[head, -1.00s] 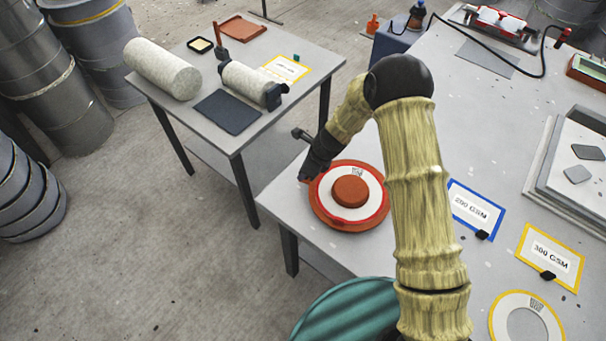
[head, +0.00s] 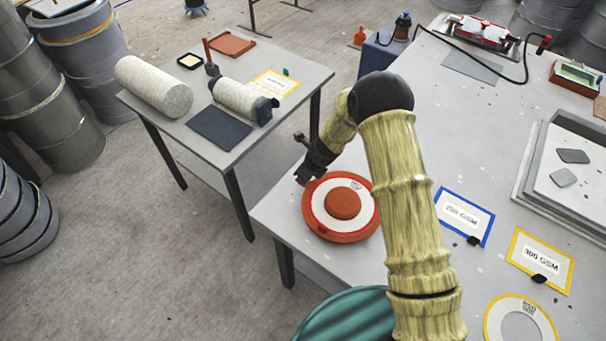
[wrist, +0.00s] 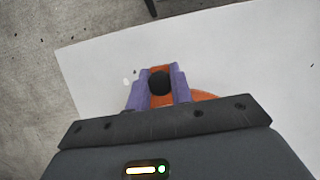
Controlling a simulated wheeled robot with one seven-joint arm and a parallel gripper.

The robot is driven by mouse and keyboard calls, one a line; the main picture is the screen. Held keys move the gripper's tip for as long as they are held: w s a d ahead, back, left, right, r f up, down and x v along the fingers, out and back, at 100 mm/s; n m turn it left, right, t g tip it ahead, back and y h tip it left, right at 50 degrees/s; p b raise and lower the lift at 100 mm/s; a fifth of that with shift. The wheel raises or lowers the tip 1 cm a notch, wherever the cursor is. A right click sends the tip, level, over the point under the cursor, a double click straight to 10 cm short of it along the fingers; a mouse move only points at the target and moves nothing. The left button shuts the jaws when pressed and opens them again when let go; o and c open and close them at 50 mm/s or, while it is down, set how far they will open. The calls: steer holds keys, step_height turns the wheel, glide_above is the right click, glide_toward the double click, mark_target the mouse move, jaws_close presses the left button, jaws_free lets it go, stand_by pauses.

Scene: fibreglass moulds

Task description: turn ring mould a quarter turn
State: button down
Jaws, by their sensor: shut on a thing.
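The ring mould is an orange disc (head: 311,221) with a raised orange hub and a white, red-edged ring (head: 322,207) around it. It lies flat near the left edge of the grey table in the head view. In the wrist view an orange part of it (wrist: 203,96) shows beyond my wrist. My gripper (head: 306,174) is at the mould's far left rim. In the wrist view its purple fingers (wrist: 160,84) are shut on a round black knob (wrist: 159,82) at the mould's edge. Most of the mould is hidden by my wrist there.
A yellow-edged white ring (head: 487,318) and cards marked 290 GSM (head: 463,214) and 300 GSM (head: 541,257) lie to the right. A side table (head: 185,123) with rolls stands behind left. A teal drum (head: 345,318) stands in front. Grey tabletop is bare behind the mould.

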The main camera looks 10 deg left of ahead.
steer(key=c, duration=1.2)
jaws_free()
steer(key=shift+c, duration=0.2)
steer(key=b+v, duration=0.1)
steer(key=v, duration=1.6)
steer(key=shift+d, duration=0.2)
steer(key=shift+r, duration=0.15)
steer(key=s+d+r+n+h, duration=0.2)
steer(key=s+d+r+n, duration=0.2)
steer(key=s+d+n, duration=0.5)
steer(key=s+d+r+n+t+h, duration=0.1)
steer(key=s+d+r+n+h, duration=0.1)
steer(key=s+d+n, duration=0.7)
steer(key=d+r+n, duration=0.1)
steer(key=d+n, duration=0.3)
steer(key=d, duration=0.2)
steer(key=shift+r, duration=0.4)
